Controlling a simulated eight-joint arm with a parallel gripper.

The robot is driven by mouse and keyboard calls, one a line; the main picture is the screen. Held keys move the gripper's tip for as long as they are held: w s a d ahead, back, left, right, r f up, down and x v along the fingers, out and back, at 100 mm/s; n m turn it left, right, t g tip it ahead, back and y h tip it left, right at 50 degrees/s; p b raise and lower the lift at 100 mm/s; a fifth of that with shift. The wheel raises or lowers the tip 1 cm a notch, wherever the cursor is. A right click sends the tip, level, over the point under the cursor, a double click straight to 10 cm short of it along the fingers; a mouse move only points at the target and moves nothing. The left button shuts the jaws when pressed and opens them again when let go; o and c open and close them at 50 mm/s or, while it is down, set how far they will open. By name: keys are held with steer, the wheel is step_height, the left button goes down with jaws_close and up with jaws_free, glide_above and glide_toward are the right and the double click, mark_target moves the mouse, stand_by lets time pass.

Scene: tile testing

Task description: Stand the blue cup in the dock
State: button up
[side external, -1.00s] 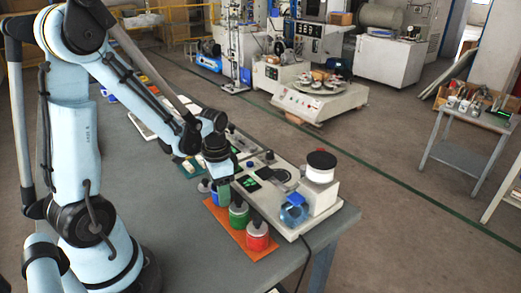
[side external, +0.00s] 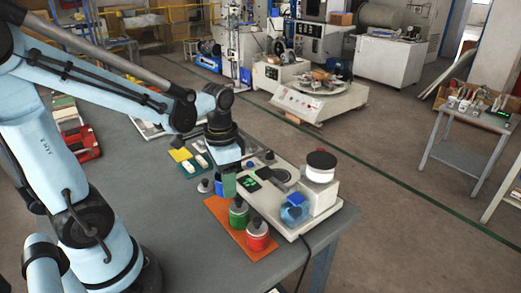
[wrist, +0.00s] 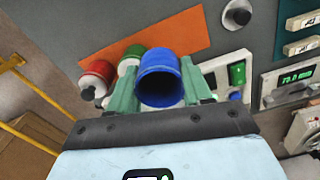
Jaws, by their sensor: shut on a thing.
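My gripper (wrist: 160,90) is shut on the blue cup (wrist: 160,66), with a green finger on each side of it. In the wrist view the cup's dark open mouth faces the camera. In the side view my gripper (side external: 225,184) points down at the far left corner of the orange mat (side external: 223,226), and a bit of the blue cup (side external: 217,187) shows beside a green finger. A green jar (side external: 239,213) and a red jar (side external: 257,235) stand on the mat. I cannot tell which thing is the dock or whether the cup touches anything below.
A white instrument with a black-topped cylinder (side external: 319,174) and a blue part (side external: 294,212) stands right of the mat. A small grey knobbed piece (side external: 205,186) is left of the gripper. The grey table (side external: 170,235) is clear left of the mat.

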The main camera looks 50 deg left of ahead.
steer(key=d+r, duration=0.1)
steer(key=d, duration=0.1)
steer(key=d+r, duration=0.1)
steer(key=d, duration=0.1)
steer(key=s+d+r, duration=0.1)
steer(key=d, duration=0.1)
steer(key=shift+s+r, duration=0.1)
steer(key=shift+r, duration=0.25)
step_height(320, 180, up, 6)
glide_above(279, 176)
step_height(279, 176, down, 6)
steer(key=shift+f, duration=3.8)
steer(key=shift+f, duration=0.3)
